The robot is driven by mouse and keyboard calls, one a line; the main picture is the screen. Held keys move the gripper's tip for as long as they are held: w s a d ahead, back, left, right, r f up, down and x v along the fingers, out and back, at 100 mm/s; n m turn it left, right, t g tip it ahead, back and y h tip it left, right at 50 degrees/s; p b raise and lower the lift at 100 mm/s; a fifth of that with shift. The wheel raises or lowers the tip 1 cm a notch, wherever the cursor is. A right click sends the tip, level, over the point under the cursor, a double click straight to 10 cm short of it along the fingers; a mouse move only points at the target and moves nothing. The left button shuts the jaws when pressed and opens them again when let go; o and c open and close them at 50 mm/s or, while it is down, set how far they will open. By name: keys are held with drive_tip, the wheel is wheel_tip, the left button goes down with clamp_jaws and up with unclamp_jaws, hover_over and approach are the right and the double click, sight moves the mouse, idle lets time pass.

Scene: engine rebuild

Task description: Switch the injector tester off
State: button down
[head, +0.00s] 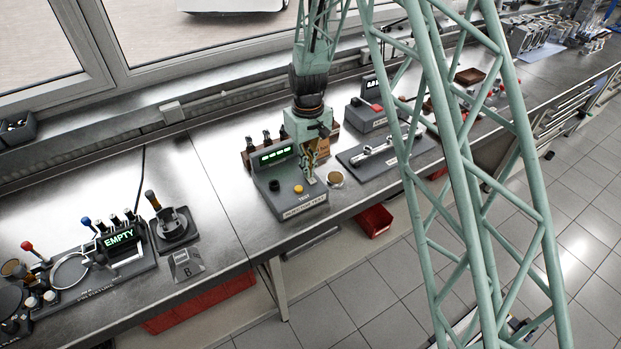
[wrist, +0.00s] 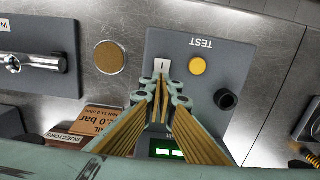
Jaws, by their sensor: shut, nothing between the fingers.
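The injector tester (head: 283,201) is a grey sloped box on the bench in the head view, with a lit green display (head: 276,156). In the wrist view its panel (wrist: 250,62) carries a white rocker switch (wrist: 162,66) marked "I", a yellow button (wrist: 198,66) labelled TEST and a black knob (wrist: 225,99). Part of the lit display (wrist: 166,152) shows between my fingers. My gripper (wrist: 164,80) is shut and empty, with its fingertips right at the switch's lower edge; I cannot tell whether they touch. In the head view my gripper (head: 311,180) is over the tester's right side.
A round brass-coloured disc (head: 335,178) lies just right of the tester. A fixture with a metal rod (head: 377,154) is further right. An "EMPTY" display station (head: 119,237) stands at left. A red bin (head: 374,221) sits below the bench edge. Bare bench lies left of the tester.

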drive_tip(key=shift+f, duration=0.25)
drive_tip(key=shift+r, duration=0.15)
idle(0.3)
drive_tip(key=shift+r+p, duration=1)
drive_tip(key=shift+r, duration=2.4)
